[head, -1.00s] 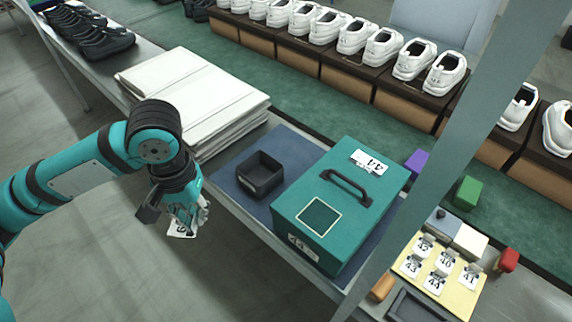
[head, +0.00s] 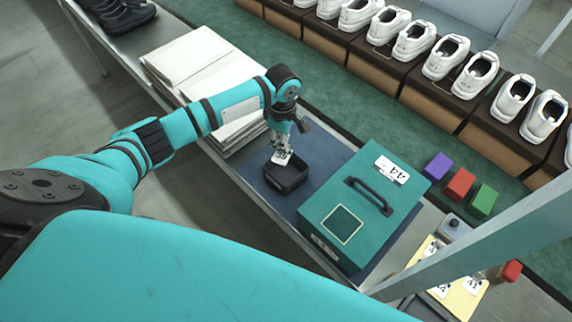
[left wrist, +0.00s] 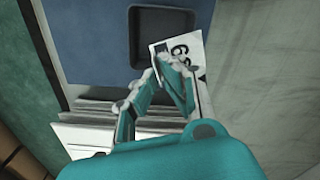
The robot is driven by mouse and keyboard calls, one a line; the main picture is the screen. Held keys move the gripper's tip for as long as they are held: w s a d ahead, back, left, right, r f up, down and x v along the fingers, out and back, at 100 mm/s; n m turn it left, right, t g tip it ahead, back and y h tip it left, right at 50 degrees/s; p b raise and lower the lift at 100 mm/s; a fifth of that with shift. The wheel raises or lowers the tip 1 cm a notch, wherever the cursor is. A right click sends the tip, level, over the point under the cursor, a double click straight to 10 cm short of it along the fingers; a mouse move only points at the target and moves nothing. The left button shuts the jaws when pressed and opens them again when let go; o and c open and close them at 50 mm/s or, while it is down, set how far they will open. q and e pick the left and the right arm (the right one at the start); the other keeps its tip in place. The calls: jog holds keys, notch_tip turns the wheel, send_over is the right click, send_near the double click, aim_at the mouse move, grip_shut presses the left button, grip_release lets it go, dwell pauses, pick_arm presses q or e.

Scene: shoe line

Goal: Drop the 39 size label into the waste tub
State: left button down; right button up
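My left gripper (head: 282,152) is shut on the white 39 size label (head: 281,158) and holds it at the rim of the black waste tub. In the left wrist view the label (left wrist: 197,48) shows dark digits, partly covered by the fingers (left wrist: 172,62). There it overlaps the near right corner of the tub (left wrist: 136,38). The tub (head: 290,184) is an open square container on the blue mat; what I see of its inside looks empty. The label's exact height above the tub is hard to tell. My right gripper is not in view.
A teal box (head: 318,208) with a handle and a 44 label stands right of the tub. Stacked white sheets (head: 190,65) lie behind left. Purple, red and green blocks (head: 459,184) stand beyond the box. A grey post (head: 470,250) crosses the right side, partly hiding a yellow label board (head: 463,297).

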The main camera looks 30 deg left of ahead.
pick_arm(q)
jog(key=f+b, duration=0.2)
jog(key=a+f+n+b, duration=0.1)
jog(key=f+b, duration=0.1)
jog(key=f, duration=0.1)
jog(key=f+n+b, duration=0.1)
jog(key=f+b, duration=0.2)
jog(key=shift+a, duration=0.3)
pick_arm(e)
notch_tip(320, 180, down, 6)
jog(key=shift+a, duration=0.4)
pick_arm(q)
jog(key=shift+r, duration=0.1)
jog(key=c, duration=1.4)
grip_release()
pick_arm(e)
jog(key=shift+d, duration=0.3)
pick_arm(q)
notch_tip(320, 180, up, 12)
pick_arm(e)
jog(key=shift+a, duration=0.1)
